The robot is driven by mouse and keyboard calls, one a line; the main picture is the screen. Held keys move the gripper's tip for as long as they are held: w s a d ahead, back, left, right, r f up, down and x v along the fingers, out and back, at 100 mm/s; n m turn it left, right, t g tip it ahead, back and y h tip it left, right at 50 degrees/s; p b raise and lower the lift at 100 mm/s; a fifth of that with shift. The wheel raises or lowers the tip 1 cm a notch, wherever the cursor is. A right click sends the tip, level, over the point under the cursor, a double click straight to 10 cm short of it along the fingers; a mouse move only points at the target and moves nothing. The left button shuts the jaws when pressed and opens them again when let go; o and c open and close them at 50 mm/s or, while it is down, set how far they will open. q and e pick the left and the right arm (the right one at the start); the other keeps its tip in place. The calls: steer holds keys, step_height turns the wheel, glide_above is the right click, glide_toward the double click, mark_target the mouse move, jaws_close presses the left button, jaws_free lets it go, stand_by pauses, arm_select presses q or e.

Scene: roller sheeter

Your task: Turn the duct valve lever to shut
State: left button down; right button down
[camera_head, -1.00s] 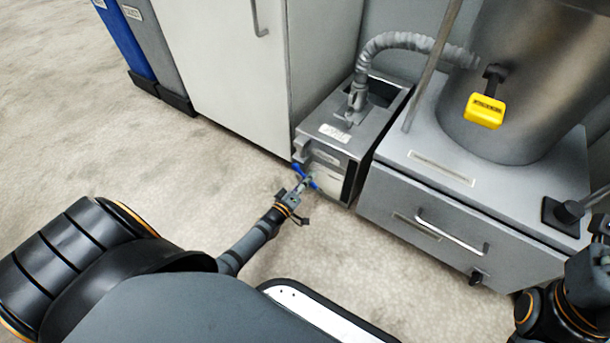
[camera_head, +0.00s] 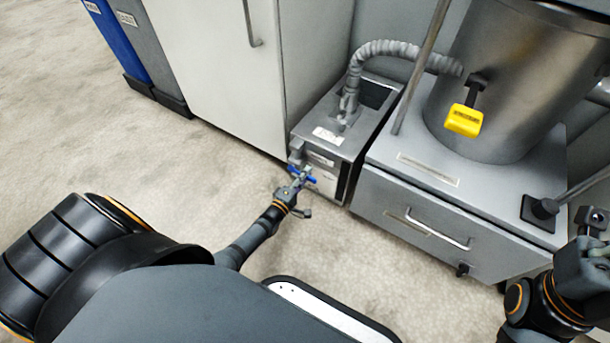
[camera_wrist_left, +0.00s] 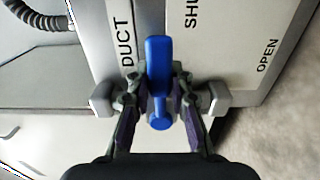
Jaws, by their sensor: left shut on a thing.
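The duct valve lever is blue (camera_head: 311,179) and sits low on the front of a small grey duct unit (camera_head: 352,150). In the left wrist view the lever (camera_wrist_left: 158,60) lies along the DUCT label, with the partly cropped SHU word and OPEN to its right. My left gripper (camera_head: 299,181) is shut on the lever; in the left wrist view its fingers (camera_wrist_left: 160,108) press both sides of it. They hide part of the lever and its mount. My right gripper (camera_head: 594,225) is at the right edge, away from the unit; its fingertips are not clear.
A ribbed hose (camera_head: 385,48) runs from the unit to a metal drum (camera_head: 515,85) with a yellow tag (camera_head: 463,120). A grey drawer cabinet (camera_head: 385,195) stands right of the unit. A tall pale cabinet (camera_head: 210,70) stands left. The floor (camera_head: 150,160) before them is clear.

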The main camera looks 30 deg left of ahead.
stand_by(0.4)
arm_select(q)
steer(key=c, duration=1.2)
jaws_free()
steer(key=s, duration=0.8)
steer(key=s+a, duration=0.1)
steer(key=s, duration=0.3)
steer(key=shift+r, duration=0.1)
